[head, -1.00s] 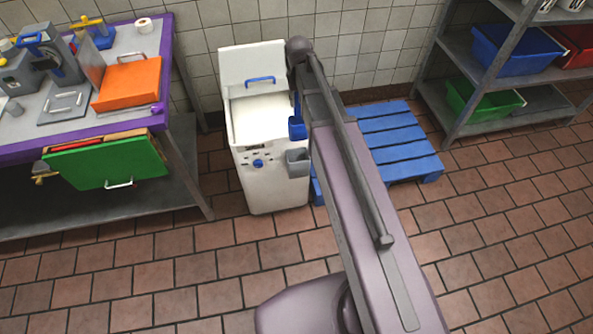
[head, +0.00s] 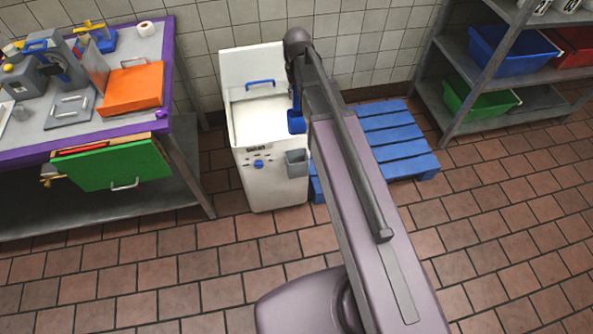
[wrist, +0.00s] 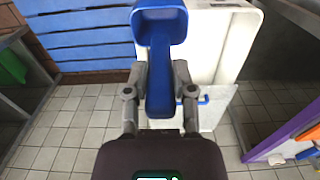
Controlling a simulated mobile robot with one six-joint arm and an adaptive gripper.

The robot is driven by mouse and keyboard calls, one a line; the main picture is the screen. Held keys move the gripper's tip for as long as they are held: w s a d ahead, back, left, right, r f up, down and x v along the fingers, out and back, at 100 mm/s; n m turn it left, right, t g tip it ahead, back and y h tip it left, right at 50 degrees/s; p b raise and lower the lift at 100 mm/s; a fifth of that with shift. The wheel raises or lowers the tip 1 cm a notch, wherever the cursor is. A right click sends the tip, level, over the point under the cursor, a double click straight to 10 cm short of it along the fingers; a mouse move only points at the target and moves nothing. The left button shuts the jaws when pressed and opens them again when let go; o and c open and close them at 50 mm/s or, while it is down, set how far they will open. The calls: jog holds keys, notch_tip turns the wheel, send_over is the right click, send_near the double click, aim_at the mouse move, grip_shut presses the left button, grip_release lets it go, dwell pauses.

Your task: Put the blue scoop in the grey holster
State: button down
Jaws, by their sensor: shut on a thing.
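The blue scoop (head: 296,122) hangs with its bowl down, a little above the grey holster (head: 297,163); a gap shows between them in the head view. The holster is a small open box on the front right of the white machine (head: 270,185). In the wrist view my gripper (wrist: 160,78) is shut on the handle of the scoop (wrist: 160,22), with the bowl sticking out past the fingers. My arm hides most of the gripper in the head view. The holster cannot be made out in the wrist view.
A blue pallet (head: 385,140) lies right of the machine. A purple-edged table (head: 105,128) with an orange box (head: 133,89) and an open green drawer (head: 110,165) stands left. A grey shelf rack (head: 455,120) stands right. The tiled floor in front is clear.

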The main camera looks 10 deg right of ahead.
aim_at(296, 126)
notch_tip(296, 126, down, 24)
jog(key=b, duration=2.3)
jog(key=shift+r+b, duration=0.1)
jog(key=shift+b, duration=0.3)
jog(key=shift+f+b, duration=2.1)
jog(key=shift+f, duration=0.1)
jog(key=shift+c, duration=2.3)
grip_release()
notch_tip(296, 126, up, 12)
jog(key=p, duration=1.2)
